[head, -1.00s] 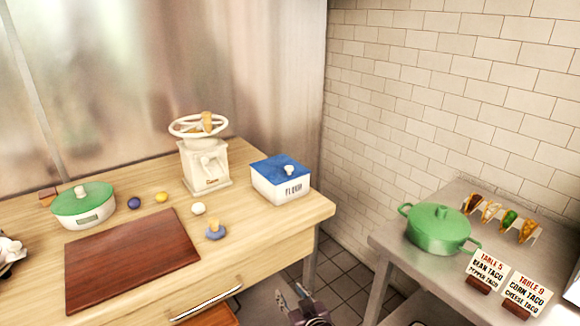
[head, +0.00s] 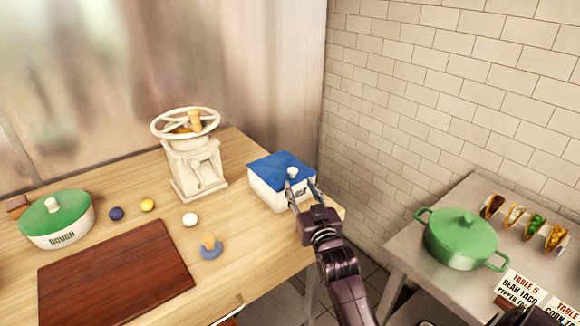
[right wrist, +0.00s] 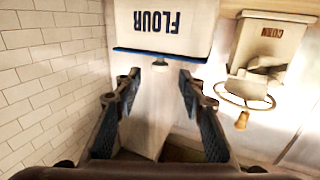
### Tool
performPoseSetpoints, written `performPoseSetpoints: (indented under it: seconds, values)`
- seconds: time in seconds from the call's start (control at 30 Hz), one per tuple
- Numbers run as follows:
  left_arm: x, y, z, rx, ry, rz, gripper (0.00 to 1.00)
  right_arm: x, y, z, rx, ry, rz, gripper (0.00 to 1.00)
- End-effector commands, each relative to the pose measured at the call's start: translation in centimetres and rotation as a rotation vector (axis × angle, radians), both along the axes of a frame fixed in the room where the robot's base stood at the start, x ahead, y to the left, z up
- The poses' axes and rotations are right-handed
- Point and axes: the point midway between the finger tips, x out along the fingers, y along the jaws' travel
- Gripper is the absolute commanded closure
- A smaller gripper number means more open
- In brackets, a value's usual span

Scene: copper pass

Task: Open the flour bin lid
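The flour bin (head: 268,195) is a white box near the back right of the wooden counter. Its blue lid (head: 276,163) lies shut on top, with a white knob (head: 292,172). My right gripper (head: 303,187) is open and empty at the bin's front right, partly covering the label. In the right wrist view the bin (right wrist: 160,28) appears upside down, with the lid's blue edge (right wrist: 160,54) just beyond the open fingers (right wrist: 157,78). The knob cannot be made out there. My left gripper is not in view.
A white hand-wheel mill (head: 195,170) stands left of the bin. A green-lidded dough pot (head: 60,230), a dark board (head: 115,275) and small balls are further left. A green pot (head: 460,240) and tacos stand on the steel table right. A tiled wall is behind.

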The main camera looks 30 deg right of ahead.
Motion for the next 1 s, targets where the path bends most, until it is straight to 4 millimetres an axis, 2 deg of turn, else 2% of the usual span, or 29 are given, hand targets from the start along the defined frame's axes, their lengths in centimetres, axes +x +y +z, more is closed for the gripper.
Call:
performPoseSetpoints:
  seconds: [0.13,0.3,0.4,0.53,0.77,1.0]
  values:
    - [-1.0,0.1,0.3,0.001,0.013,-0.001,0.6,1.5,-0.5,0.2,0.0,-0.001,0.0,0.63]
    - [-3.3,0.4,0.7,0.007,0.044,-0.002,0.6,3.9,-1.3,0.1,0.0,0.0,0.0,0.63]
    - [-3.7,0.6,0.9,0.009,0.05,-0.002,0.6,5.2,-1.7,0.2,0.0,-0.001,0.0,0.63]
    - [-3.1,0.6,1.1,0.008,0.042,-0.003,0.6,6.3,-2.0,0.1,-0.001,0.0,0.001,0.63]
    - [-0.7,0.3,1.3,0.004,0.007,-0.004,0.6,7.2,-2.3,0.0,0.0,0.0,0.001,0.63]
    - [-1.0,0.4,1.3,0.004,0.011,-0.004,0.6,7.2,-2.3,-0.1,0.0,0.0,0.001,0.65]
